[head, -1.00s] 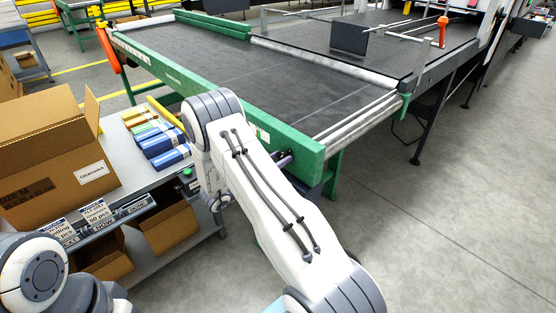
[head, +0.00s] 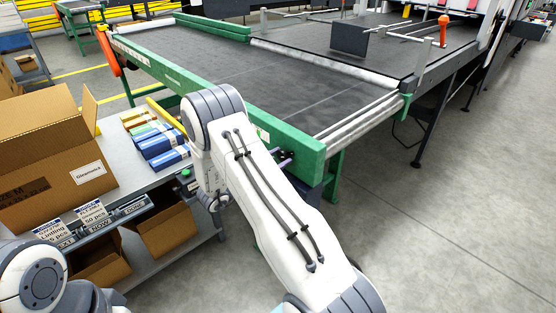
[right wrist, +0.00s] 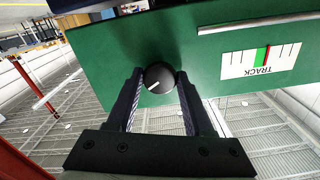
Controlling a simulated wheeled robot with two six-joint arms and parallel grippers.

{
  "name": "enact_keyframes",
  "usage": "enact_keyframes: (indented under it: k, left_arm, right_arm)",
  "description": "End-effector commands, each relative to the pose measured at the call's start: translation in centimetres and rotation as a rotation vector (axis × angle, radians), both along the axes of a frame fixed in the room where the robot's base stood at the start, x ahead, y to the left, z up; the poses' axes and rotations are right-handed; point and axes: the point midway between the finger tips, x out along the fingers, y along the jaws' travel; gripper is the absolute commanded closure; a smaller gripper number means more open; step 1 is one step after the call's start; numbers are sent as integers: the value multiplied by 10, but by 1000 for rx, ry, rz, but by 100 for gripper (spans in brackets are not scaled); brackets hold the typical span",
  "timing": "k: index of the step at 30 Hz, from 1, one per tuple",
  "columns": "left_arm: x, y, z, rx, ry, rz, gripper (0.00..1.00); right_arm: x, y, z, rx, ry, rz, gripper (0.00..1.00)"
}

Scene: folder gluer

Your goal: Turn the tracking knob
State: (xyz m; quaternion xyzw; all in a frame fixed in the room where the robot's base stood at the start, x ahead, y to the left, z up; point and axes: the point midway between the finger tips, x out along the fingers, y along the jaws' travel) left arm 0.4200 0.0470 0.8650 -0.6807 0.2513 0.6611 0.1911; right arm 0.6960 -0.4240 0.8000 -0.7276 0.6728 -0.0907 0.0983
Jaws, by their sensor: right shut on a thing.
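The tracking knob (right wrist: 158,75) is a round black knob with a white pointer line, on a green panel in the right wrist view. The pointer line slants toward the lower left. My right gripper (right wrist: 160,82) has one dark finger on each side of the knob and is shut on it. In the head view the right gripper (head: 285,158) is mostly hidden behind my own arm, at the green frame's end. The TRACK scale (right wrist: 258,60) appears upside down; its red needle is at the right edge of the green band. My left gripper is out of view.
The conveyor belt (head: 225,75) lies behind its green side rail (head: 300,145). At the left, a grey bench holds an open cardboard box (head: 50,150) and blue cartons (head: 165,147). The floor (head: 460,210) at the right is clear.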

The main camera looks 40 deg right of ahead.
Motion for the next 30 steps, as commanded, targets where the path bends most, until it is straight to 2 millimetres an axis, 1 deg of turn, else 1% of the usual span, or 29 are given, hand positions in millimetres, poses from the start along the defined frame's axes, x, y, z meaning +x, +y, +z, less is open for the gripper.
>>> enact_keyframes:
  k: [9,10,11,12,20,23,26,30]
  left_arm:
    - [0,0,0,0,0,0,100]
    - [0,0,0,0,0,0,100]
    - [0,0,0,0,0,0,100]
    - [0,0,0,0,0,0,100]
    - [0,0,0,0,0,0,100]
    - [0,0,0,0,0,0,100]
    - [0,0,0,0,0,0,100]
    - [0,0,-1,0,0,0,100]
  right_arm:
    - [0,1,0,0,0,1,100]
    - [0,1,0,0,0,1,36]
    - [0,1,0,0,0,1,25]
    - [0,1,0,0,0,1,19]
    - [0,0,0,0,0,0,19]
    - [0,4,0,0,0,2,19]
    - [0,16,0,0,0,4,19]
    - [-2,43,0,0,0,6,19]
